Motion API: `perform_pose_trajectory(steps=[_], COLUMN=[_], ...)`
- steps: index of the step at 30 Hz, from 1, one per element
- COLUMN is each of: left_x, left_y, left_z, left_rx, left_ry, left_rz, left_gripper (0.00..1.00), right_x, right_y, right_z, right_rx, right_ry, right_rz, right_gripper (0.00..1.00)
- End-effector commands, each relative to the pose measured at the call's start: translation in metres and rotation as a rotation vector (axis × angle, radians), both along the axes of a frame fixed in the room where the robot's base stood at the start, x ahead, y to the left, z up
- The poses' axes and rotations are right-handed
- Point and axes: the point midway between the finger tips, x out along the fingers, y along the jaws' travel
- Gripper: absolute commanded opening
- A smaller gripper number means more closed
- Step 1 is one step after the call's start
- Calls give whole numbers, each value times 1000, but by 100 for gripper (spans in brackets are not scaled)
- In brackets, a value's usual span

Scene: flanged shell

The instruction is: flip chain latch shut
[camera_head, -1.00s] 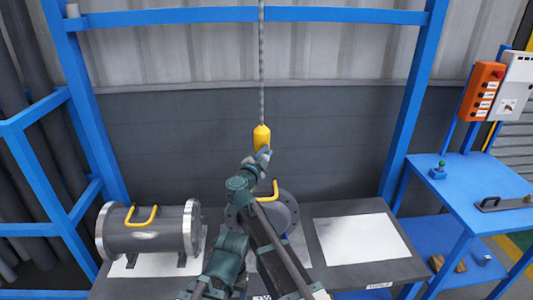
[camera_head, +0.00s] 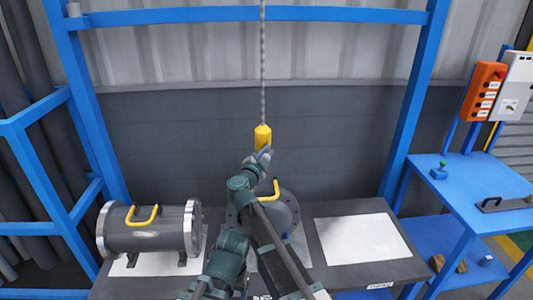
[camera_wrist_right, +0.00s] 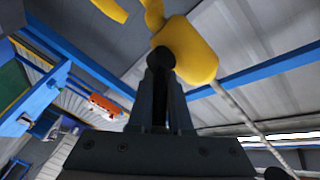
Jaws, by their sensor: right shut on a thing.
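A yellow hook block (camera_head: 263,138) hangs on a grey chain (camera_head: 262,70) in front of the back wall. My right gripper (camera_head: 264,153) is at its lower end. In the right wrist view, the fingers (camera_wrist_right: 161,72) are shut on a small dark piece, apparently the latch (camera_wrist_right: 162,58), right by the yellow block (camera_wrist_right: 192,48). The hook's lower part is hidden by the gripper in the head view. A flanged shell (camera_head: 275,213) with a yellow handle (camera_head: 276,188) stands below, partly covered by my arm. My left gripper does not show.
Another grey flanged shell (camera_head: 150,232) with a yellow handle lies at the left of the dark bench. A white sheet (camera_head: 362,240) lies bare on the right. A blue frame (camera_head: 412,85) surrounds the bench. A blue table (camera_head: 478,185) and an orange control box (camera_head: 484,90) are at the right.

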Motion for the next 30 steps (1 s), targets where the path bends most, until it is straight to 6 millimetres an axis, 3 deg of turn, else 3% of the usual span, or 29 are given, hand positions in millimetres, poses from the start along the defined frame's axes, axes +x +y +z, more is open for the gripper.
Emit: perform_pose_trajectory(steps=[1, 11, 30], left_x=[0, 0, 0], left_y=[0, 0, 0], left_z=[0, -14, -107], left_rx=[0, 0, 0], left_ry=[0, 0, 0], left_rz=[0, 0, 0], left_gripper=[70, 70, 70], right_x=[-1, -2, -7], right_y=[-7, -7, -7], right_z=[2, -3, -18], right_rx=[-6, -7, -5], right_ry=[-6, -54, -468], right_rz=[-14, -14, -11], right_gripper=[0, 0, 0])
